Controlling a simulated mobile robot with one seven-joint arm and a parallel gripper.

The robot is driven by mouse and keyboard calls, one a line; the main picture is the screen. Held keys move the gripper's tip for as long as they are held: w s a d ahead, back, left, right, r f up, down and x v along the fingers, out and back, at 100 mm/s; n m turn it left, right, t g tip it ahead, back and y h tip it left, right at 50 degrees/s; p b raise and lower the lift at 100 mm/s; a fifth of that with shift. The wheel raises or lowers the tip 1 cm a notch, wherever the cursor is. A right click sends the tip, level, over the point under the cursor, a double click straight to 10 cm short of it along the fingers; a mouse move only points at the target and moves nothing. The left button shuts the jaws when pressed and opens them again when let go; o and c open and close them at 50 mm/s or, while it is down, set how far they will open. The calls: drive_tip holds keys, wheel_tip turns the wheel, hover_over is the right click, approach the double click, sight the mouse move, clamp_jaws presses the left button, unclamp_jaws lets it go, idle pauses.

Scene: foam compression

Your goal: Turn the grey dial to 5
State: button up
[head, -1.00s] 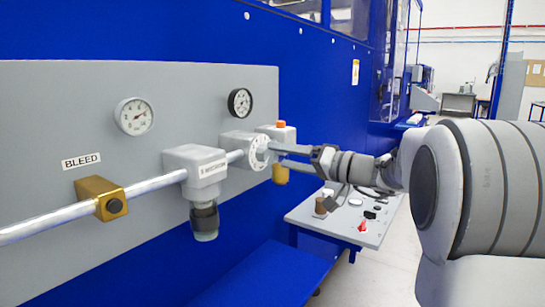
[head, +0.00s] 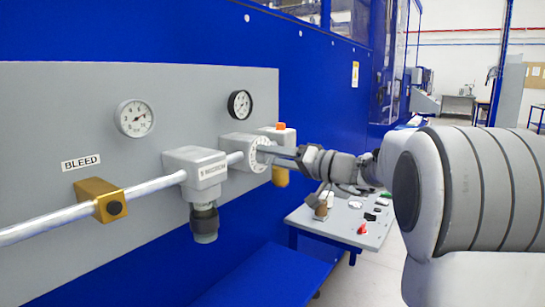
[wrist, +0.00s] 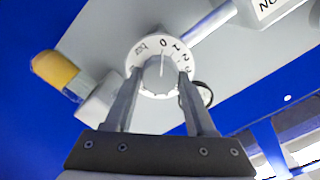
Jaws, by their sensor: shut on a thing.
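The grey dial (wrist: 158,68) sits in a pale ring with numbers, on a grey block on the pipe. In the wrist view its dark line points up, close to the 0. The digits 1 and 2 follow to the right; the marks at the left and below are too small to read or are covered. In the head view the dial's ring (head: 259,152) faces my arm. My gripper (wrist: 159,74) has one finger on each side of the dial and is shut on it. The gripper also shows in the head view (head: 270,155), where its fingers partly hide the dial.
The pipe (head: 152,186) runs left past a grey housing (head: 196,170) and a brass block (head: 101,199). A white gauge (head: 134,118) and a black-rimmed gauge (head: 240,104) are on the panel. A yellow-and-grey fitting (wrist: 62,73) is close beside the dial. A small table (head: 332,228) stands below my wrist.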

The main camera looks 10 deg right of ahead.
clamp_jaws()
drive_tip(key=shift+m, duration=0.3)
